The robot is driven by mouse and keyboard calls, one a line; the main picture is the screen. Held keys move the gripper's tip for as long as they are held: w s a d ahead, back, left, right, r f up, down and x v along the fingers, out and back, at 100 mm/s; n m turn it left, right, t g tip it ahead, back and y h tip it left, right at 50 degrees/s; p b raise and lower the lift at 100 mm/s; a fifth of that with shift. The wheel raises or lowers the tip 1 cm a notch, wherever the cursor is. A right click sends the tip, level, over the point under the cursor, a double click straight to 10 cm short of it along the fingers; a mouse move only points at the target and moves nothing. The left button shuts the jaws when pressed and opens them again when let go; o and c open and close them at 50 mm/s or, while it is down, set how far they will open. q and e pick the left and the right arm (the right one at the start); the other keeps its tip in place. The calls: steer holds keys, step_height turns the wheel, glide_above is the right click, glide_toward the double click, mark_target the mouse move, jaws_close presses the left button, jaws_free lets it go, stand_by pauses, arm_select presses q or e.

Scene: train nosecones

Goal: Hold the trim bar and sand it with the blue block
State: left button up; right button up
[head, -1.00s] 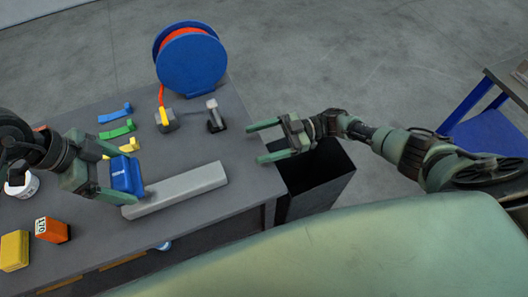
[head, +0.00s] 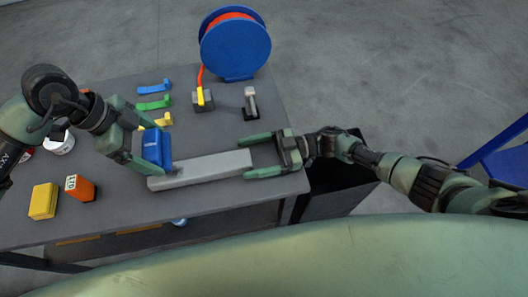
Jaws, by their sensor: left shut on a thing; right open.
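The grey trim bar (head: 205,168) lies on the dark workbench (head: 130,215), slightly tilted in the head view. My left gripper (head: 148,151) is shut on the blue block (head: 153,146). The block is at the bar's left end; I cannot tell whether it touches the bar's top. My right gripper (head: 243,159) is open. Its two fingers reach in from the right, one on each side of the bar's right end, and are not closed on it.
A blue reel (head: 235,45) with orange cord stands at the back. Blue, green and yellow pieces lie behind the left gripper. An orange box (head: 80,188) and a yellow block (head: 43,201) sit at front left. A dark bin (head: 335,195) stands off the bench's right edge.

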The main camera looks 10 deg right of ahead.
steer(key=shift+a, duration=0.25)
jaws_close()
stand_by(0.8)
